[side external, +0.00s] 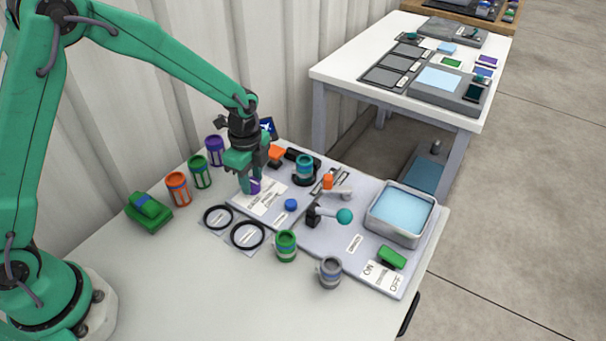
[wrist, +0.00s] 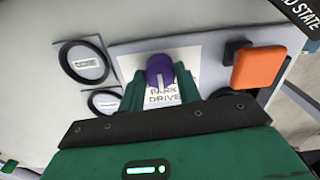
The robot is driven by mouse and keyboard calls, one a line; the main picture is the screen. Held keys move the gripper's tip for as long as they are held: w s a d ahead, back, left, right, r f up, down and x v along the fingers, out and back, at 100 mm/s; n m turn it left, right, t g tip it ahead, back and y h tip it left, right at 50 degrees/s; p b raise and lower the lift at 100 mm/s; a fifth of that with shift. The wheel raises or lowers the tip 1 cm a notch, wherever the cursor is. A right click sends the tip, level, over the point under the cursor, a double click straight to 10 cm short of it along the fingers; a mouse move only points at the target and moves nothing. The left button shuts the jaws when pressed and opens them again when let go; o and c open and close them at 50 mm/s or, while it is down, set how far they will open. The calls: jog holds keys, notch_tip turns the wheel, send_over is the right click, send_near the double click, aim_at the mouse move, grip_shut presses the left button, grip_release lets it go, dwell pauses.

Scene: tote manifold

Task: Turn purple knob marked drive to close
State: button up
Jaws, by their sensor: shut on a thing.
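The purple knob (wrist: 160,70) sits between the two green fingers of my gripper (wrist: 160,85) in the wrist view. A white pointer line shows on the knob's top. A white card (wrist: 183,58) under it reads PARK and DRIVE; other words on it are hidden by the gripper. In the side external view, my gripper (side external: 250,186) points down at the left part of the grey panel (side external: 336,257), with the knob (side external: 255,187) partly hidden between its fingers. My gripper is shut on the knob.
An orange block (wrist: 259,69) stands right of the knob in the wrist view. Two black rings (side external: 217,217) lie left of the panel. A blue button (side external: 291,204), a teal-tipped lever (side external: 344,216) and a tray (side external: 401,214) are on the panel. Several cups stand around; the table's front is clear.

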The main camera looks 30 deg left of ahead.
jog(key=shift+n, duration=0.4)
jog(key=n, duration=0.9)
dwell(0.4)
jog(key=o, duration=1)
jog(key=shift+c, duration=0.2)
jog(key=shift+r, duration=0.15)
